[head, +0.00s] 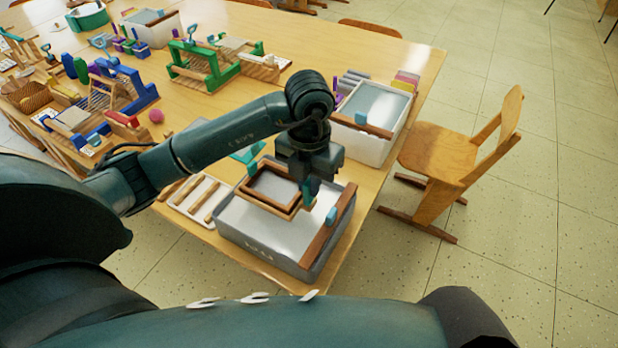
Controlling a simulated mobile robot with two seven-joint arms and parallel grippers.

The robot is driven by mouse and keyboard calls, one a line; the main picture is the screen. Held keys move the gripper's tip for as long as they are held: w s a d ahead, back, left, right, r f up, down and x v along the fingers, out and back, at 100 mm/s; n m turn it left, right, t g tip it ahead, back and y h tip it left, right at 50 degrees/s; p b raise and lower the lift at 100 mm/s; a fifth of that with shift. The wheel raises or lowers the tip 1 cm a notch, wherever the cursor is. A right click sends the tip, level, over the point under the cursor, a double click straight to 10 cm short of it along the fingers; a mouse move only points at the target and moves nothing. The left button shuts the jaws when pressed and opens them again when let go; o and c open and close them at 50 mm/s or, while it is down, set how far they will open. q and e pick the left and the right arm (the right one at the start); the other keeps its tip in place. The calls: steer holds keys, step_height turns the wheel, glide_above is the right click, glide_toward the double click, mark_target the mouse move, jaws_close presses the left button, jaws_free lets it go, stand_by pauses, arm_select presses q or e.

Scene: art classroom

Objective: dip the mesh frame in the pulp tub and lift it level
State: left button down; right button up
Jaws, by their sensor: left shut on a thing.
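The mesh frame (273,187) is a small brown wooden rectangle. My left gripper (309,188) is shut on its right side, and the frame is over the pulp tub. The pulp tub (262,256) is a grey box filled with pale liquid at the near corner of the table. A brown wooden bar (330,228) with a light-blue piece lies along the tub's right rim. I cannot tell whether the frame touches the liquid. My right gripper is not in view.
A second white tub (377,148) stands farther back at the table's right edge. A white tray (196,200) with wooden sticks is left of the pulp tub. Colourful wooden devices (203,66) fill the far left. A wooden chair (445,160) stands right of the table.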

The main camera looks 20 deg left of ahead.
mark_target(309, 206)
arm_select(q)
steer(key=shift+f+b, duration=0.85)
steer(key=shift+f, duration=0.55)
steer(key=shift+f+b, duration=0.5)
steer(key=shift+f, duration=0.05)
steer(key=shift+f+b, duration=0.7)
steer(key=shift+f, duration=0.2)
steer(key=shift+f+b, duration=0.9)
steer(key=shift+f, duration=0.2)
steer(key=shift+f+b, duration=0.4)
steer(key=shift+f, duration=0.1)
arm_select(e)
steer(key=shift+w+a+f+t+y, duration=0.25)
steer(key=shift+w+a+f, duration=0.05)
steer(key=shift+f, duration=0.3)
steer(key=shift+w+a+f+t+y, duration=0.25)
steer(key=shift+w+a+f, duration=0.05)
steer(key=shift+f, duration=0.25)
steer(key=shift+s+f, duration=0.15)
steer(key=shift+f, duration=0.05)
arm_select(q)
steer(key=shift+r, duration=0.1)
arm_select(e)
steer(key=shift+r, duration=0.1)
